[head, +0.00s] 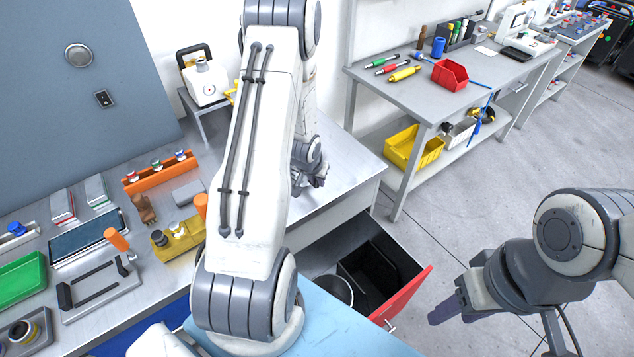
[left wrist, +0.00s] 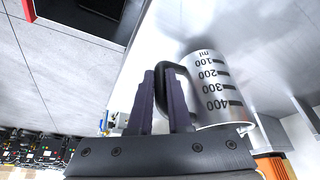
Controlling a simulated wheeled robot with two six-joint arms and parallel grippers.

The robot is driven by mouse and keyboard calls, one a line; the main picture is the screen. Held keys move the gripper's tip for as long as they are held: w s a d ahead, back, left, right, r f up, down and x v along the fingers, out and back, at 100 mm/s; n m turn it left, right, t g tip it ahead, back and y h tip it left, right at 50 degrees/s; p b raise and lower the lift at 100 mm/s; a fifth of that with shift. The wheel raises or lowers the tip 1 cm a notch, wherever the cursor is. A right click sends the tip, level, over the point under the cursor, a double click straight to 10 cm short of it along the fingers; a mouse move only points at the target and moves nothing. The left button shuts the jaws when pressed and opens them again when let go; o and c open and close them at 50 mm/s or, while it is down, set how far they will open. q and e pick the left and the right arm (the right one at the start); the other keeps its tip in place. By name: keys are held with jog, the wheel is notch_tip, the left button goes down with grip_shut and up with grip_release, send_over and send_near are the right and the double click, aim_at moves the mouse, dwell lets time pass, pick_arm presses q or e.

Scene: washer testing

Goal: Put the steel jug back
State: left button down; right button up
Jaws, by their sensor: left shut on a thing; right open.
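The steel jug (left wrist: 212,85) shows in the left wrist view, with black ml marks on its side and a dark handle (left wrist: 186,72). My left gripper (left wrist: 164,85) is shut on that handle. In the head view the left gripper (head: 310,177) is partly behind my own arm over the bench's right end, and the jug is hidden there. I cannot tell whether the jug touches the bench top. My right gripper (head: 452,307) is open and empty, low at the right over the floor.
A drawer with a red front (head: 408,302) stands open below the bench (head: 340,187), holding a black bin (head: 385,268) and a round metal container (head: 336,288). An orange rack (head: 160,174), a yellow block (head: 180,240) and a scale-like white device (head: 205,83) stand left.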

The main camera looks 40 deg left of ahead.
pick_arm(q)
jog(key=shift+f, duration=0.8)
jog(key=shift+f, duration=0.2)
jog(key=c, duration=0.8)
grip_release()
jog(key=shift+c, duration=0.2)
